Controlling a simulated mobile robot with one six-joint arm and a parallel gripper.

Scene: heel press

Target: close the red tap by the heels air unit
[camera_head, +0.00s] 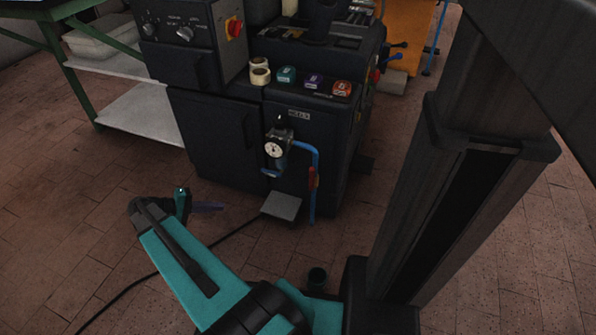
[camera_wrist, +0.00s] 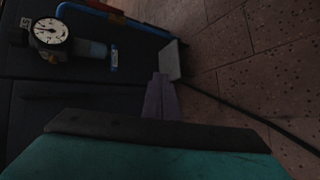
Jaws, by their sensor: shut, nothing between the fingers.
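The red tap (camera_head: 312,179) sits on the blue air pipe (camera_head: 315,155) at the right of the machine's front, its handle roughly upright along the pipe. The air unit (camera_head: 274,148) with its round white gauge is to the left of the tap, under a small label. In the wrist view the gauge (camera_wrist: 48,32) is at upper left and a red part of the tap (camera_wrist: 96,6) shows at the top edge, partly cut off. My gripper (camera_head: 212,206) is low, left of the air unit and apart from the tap. Its purple fingers (camera_wrist: 160,84) are shut and empty.
A grey pedal (camera_head: 281,206) stands at the foot of the dark machine, with a black cable (camera_head: 215,238) across the floor. A green-framed bench (camera_head: 130,110) stands at left. The brick floor before the machine is mostly clear.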

